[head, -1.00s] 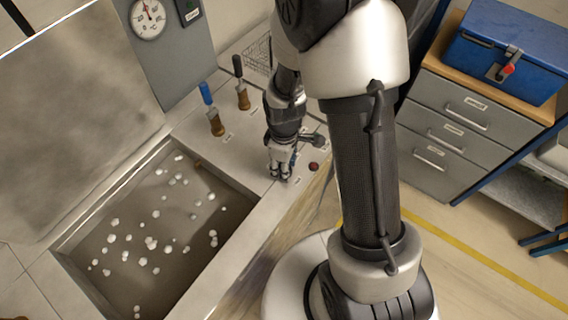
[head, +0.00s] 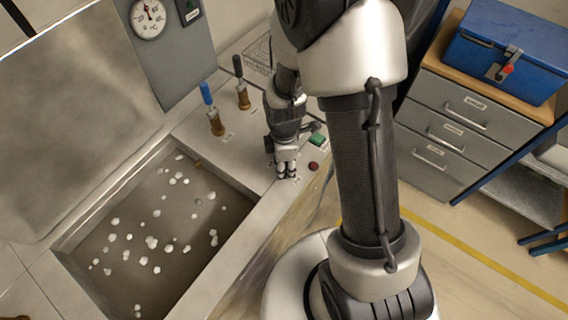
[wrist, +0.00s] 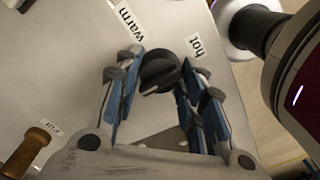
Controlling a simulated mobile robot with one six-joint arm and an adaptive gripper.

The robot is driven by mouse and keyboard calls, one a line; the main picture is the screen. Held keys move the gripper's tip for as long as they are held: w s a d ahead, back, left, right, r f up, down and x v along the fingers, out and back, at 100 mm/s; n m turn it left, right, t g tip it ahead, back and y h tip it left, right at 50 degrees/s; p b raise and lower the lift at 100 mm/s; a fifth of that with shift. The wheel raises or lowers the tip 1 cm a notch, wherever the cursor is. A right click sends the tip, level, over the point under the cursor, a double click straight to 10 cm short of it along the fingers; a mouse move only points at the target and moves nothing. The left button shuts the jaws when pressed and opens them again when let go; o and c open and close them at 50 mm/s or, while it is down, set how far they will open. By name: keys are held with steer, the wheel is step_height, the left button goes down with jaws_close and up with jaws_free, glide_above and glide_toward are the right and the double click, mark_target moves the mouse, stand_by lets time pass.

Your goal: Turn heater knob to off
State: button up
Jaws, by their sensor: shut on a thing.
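The heater knob (wrist: 160,70) is round and black, and shows in the wrist view between the labels "warm" (wrist: 132,20) and "hot" (wrist: 196,45). No "off" label can be read. My gripper (wrist: 158,82) has its blue-padded fingers on either side of the knob and is shut on it. In the head view my gripper (head: 286,172) points down at the bench's front strip, and it hides the knob there.
A green button (head: 317,139) and a dark red button (head: 314,166) sit just right of my gripper. Two brass valves with a blue handle (head: 207,94) and a black handle (head: 238,68) stand behind.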

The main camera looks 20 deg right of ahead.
stand_by(0.3)
steer(key=o, duration=1.1)
steer(key=shift+r, duration=0.1)
step_height(320, 180, up, 12)
steer(key=shift+f, duration=0.1)
